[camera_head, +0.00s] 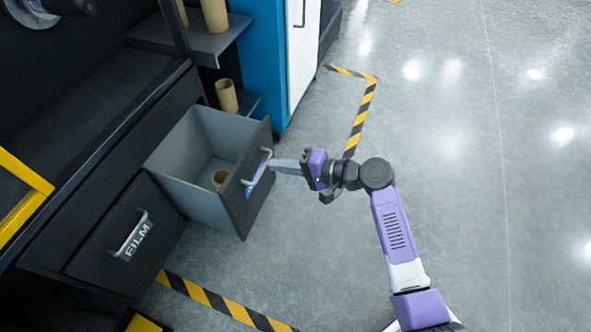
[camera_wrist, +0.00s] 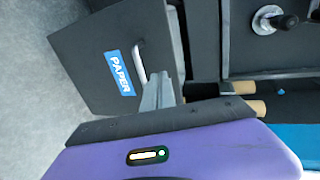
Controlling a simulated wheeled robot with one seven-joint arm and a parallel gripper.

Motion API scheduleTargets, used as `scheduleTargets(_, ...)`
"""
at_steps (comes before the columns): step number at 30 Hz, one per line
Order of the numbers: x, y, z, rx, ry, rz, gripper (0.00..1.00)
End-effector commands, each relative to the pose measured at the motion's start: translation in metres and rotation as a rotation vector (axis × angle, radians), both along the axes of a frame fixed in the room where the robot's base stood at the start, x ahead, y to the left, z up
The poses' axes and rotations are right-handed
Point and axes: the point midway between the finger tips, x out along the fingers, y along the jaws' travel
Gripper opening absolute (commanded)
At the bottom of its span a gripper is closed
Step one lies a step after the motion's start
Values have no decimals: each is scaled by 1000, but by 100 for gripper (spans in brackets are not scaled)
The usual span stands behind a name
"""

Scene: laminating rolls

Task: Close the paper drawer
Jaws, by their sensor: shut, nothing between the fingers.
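The paper drawer (camera_head: 190,178) is pulled well out of the dark machine in the head view. In the wrist view the fingertips (camera_wrist: 158,82) overlap the handle's end. I cannot tell whether they touch it.
The FILM drawer (camera_head: 115,245) beside it is shut. Shelves with brown rolls (camera_head: 226,95) and a blue cabinet (camera_head: 262,60) stand behind. Yellow-black floor tape (camera_head: 359,125) marks the floor. The floor to the right is clear.

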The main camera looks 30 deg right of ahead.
Motion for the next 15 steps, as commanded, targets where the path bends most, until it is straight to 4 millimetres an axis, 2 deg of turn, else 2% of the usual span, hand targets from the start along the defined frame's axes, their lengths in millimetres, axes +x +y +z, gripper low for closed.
scheduleTargets(3,18,13,-10,0,-2,3,0)
scheduleTargets(6,31,22,-9,-2,-2,1,0)
scheduleTargets(15,48,35,-7,-2,0,-2,0)
